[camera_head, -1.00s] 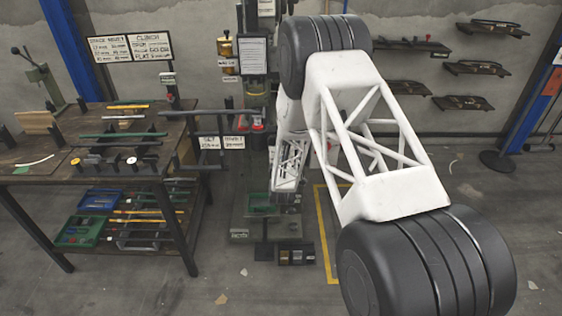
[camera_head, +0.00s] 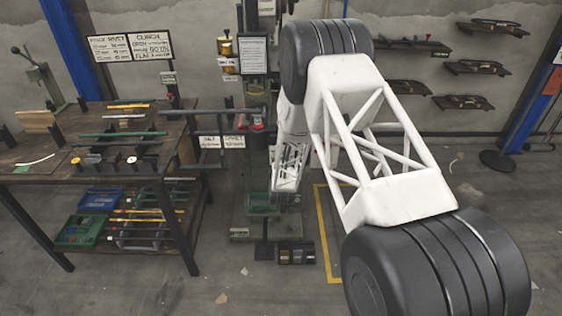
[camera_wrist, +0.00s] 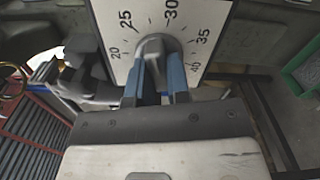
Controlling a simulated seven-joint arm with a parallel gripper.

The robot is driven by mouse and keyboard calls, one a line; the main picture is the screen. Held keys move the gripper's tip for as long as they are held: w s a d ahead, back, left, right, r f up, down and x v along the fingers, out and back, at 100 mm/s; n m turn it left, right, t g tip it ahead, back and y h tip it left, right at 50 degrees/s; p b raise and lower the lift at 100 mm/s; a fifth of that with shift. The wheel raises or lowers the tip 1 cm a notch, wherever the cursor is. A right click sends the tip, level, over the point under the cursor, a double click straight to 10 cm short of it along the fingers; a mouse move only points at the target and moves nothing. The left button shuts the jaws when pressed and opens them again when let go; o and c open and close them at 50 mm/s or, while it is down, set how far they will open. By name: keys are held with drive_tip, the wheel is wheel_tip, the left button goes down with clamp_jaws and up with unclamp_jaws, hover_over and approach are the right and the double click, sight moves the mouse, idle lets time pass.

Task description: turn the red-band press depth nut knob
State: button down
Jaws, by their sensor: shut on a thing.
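In the wrist view, a grey knob (camera_wrist: 153,46) stands on a white dial plate (camera_wrist: 196,18) with black numbers from 20 to 40 around it. My gripper (camera_wrist: 154,72) has its two blue-padded fingers on either side of the knob, shut on it. The knob's pointed end faces up, between 25 and 30. In the head view, the press (camera_head: 254,88) stands at the back centre, partly behind my arm. My gripper and the knob cannot be made out there. No red band shows clearly beside the knob.
A workbench (camera_head: 30,178) with tools and rods stands at the left, bins on its lower shelf. Wall shelves (camera_head: 478,68) hang at the back right. A green bin (camera_head: 263,203) sits low by the press. Floor at the right is mostly clear.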

drive_tip(key=c, duration=1.1)
unclamp_jaws()
drive_tip(key=shift+s, duration=0.1)
drive_tip(key=shift+s, duration=3.8)
